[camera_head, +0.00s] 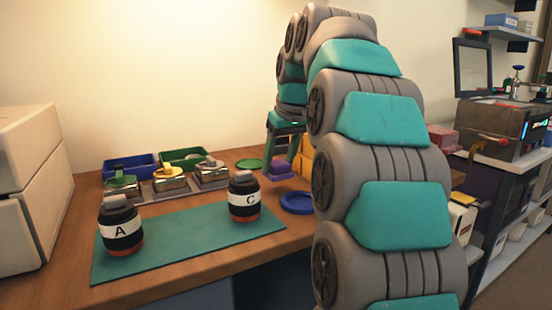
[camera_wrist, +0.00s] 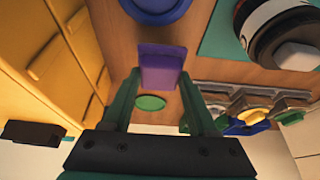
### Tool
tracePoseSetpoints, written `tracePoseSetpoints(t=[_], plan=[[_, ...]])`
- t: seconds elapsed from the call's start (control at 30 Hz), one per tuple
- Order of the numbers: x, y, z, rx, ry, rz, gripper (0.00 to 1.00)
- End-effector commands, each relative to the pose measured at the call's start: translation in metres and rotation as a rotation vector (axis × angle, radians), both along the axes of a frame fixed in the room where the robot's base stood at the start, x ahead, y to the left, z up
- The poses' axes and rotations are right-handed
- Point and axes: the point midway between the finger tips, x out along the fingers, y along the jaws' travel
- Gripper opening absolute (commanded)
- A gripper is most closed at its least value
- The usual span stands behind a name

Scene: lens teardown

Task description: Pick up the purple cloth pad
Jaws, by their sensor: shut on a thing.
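The purple cloth pad (camera_head: 279,170) is in my gripper (camera_head: 282,157), at the back right of the wooden table in the head view. In the wrist view, the pad (camera_wrist: 162,62) sits between the two green fingertips of my gripper (camera_wrist: 159,74). The gripper is shut on it. The pad seems to be above the table, but I cannot tell how high. Part of it is hidden by the fingers in the head view.
A blue disc (camera_head: 297,203) and a green disc (camera_head: 249,163) lie near the pad. Jars C (camera_head: 244,213) and A (camera_head: 121,236) stand on the green mat (camera_head: 185,245). Yellow drawers (camera_wrist: 45,65) stand close by. Several metal boxes (camera_head: 170,182) and trays are at the back left.

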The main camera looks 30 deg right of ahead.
Motion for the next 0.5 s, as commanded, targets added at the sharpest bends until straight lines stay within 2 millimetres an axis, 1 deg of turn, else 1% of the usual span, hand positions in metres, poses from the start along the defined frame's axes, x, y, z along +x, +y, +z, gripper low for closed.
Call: tracePoseSetpoints(t=[0.03,0.2,0.3,0.5], plan=[[-0.012,0.003,0.001,0.0,-0.002,0.001,0.0],[-0.044,0.011,0.004,-0.001,-0.004,0.0,0.0],[-0.06,0.016,0.005,0.0,-0.002,0.0,0.0],[-0.084,0.022,0.009,-0.001,-0.005,0.0,0.0]])
